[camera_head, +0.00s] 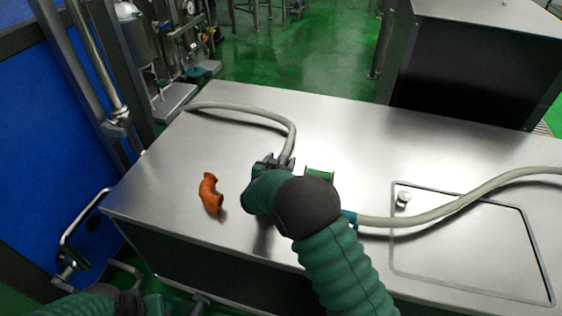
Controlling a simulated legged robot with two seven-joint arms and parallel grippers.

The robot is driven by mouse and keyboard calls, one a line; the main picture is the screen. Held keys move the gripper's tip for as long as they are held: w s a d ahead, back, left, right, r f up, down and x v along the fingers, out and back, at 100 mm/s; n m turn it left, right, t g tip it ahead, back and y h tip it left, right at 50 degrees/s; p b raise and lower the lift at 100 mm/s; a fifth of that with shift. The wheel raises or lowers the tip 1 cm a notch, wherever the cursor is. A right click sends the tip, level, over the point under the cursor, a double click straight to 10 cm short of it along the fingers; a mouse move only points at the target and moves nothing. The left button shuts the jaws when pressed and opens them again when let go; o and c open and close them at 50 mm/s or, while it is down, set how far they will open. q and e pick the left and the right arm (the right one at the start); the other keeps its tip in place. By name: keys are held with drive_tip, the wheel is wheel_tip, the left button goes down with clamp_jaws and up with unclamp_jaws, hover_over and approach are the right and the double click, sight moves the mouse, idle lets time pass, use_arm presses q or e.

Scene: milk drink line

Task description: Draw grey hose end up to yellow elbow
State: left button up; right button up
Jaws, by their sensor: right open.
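A grey hose (262,115) curves over the left part of the steel table, and its near end runs down to my right gripper (272,162). That gripper is open around or beside this hose; I cannot tell which, as my wrist hides the contact. A second grey hose (450,206) comes in from the right, with a teal collar (349,218) at its end beside my forearm. No yellow elbow shows; an orange elbow (210,193) lies on the table left of my right gripper. Part of my left arm shows at the bottom left, without its fingers.
A green fitting (320,174) stands just right of my right wrist, partly hidden. A blue panel (55,150) and metal pipes stand at left. The table's middle back is clear.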

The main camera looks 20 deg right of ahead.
drive_tip(key=shift+c, duration=0.2)
clamp_jaws()
idle(1.1)
